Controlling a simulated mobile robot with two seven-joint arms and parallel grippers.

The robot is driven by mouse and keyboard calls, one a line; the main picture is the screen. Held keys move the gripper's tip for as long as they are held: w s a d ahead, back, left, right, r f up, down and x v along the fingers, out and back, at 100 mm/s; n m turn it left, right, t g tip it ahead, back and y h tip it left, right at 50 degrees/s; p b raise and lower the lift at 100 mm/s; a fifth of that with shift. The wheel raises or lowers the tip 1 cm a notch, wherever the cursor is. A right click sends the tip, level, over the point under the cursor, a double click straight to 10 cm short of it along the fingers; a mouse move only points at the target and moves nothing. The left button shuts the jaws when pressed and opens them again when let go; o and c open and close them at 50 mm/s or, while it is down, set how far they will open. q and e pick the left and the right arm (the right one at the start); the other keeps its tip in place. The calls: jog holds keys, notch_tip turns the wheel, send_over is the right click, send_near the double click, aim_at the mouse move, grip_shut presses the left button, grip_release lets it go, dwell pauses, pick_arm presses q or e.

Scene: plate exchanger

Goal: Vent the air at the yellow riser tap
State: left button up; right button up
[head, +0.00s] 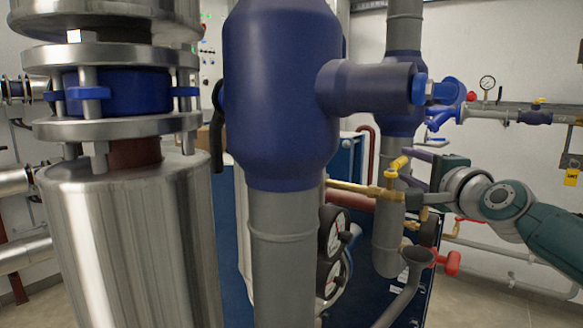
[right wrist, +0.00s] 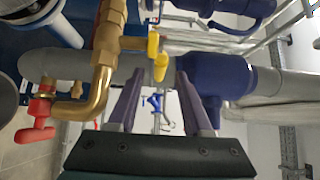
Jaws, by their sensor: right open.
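The yellow tap handle (head: 398,163) sits on the brass riser pipe (head: 350,188), right of the large blue vessel in the head view. In the right wrist view the yellow tap handle (right wrist: 160,62) stands at the far end of the gap between the purple fingers, with the brass pipe (right wrist: 108,50) to its left. My right gripper (head: 410,168) comes in from the right, close to the tap. Its jaws (right wrist: 160,82) are open on either side of the handle's line; I cannot tell whether they touch it. My left gripper is out of view.
A blue vessel on a grey pipe (head: 281,100) and a steel column (head: 132,240) fill the left and middle. A red tap (right wrist: 36,127) is left of the jaws. Floor at lower right is clear.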

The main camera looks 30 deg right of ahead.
jog(key=shift+b+x, duration=0.45)
jog(key=shift+x, duration=0.7)
jog(key=shift+c, duration=0.2)
grip_shut()
dwell(0.4)
